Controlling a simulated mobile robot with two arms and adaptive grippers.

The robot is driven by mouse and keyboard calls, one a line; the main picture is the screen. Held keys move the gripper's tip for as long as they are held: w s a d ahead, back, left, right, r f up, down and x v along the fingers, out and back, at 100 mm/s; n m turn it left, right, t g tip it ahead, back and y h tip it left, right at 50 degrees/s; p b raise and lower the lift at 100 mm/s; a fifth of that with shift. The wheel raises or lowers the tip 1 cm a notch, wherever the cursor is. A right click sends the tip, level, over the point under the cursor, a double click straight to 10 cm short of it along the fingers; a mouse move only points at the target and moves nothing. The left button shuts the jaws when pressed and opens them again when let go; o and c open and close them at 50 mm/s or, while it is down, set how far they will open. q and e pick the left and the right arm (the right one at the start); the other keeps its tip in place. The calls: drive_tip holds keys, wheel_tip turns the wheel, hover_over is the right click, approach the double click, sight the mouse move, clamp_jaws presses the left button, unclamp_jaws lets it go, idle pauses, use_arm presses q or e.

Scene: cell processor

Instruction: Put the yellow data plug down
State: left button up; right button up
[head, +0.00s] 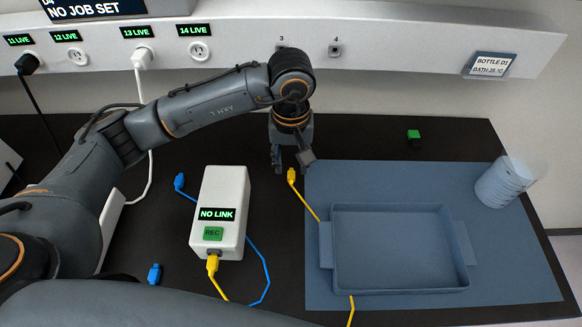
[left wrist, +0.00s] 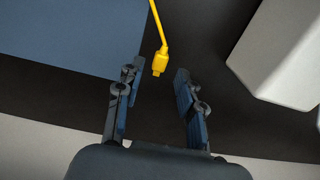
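The yellow data plug (head: 292,175) is at the left edge of the blue mat, with its yellow cable running down to the right. In the left wrist view the yellow data plug (left wrist: 159,63) shows near the fingertips, between the two finger lines, with a gap on both sides. It appears to lie on the dark bench, though its exact height is hard to tell. My left gripper (head: 291,160) is above and just behind the plug; in the left wrist view the gripper (left wrist: 159,75) is open and empty. My right gripper is out of view.
A white box (head: 228,190) reading NO LINK, with another yellow plug (head: 213,262) at its front, stands left of the mat (head: 505,270). Blue plugs (head: 179,181) lie nearby. A blue-grey tray (head: 400,291), a ribbed cylinder (head: 503,182) and a green cube (head: 414,135) are to the right.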

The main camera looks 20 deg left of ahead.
sight(291, 174)
use_arm(q)
wheel_tip(291, 174, up, 10)
drive_tip(key=b, duration=0.2)
drive_tip(key=shift+f, duration=0.2)
idle(0.3)
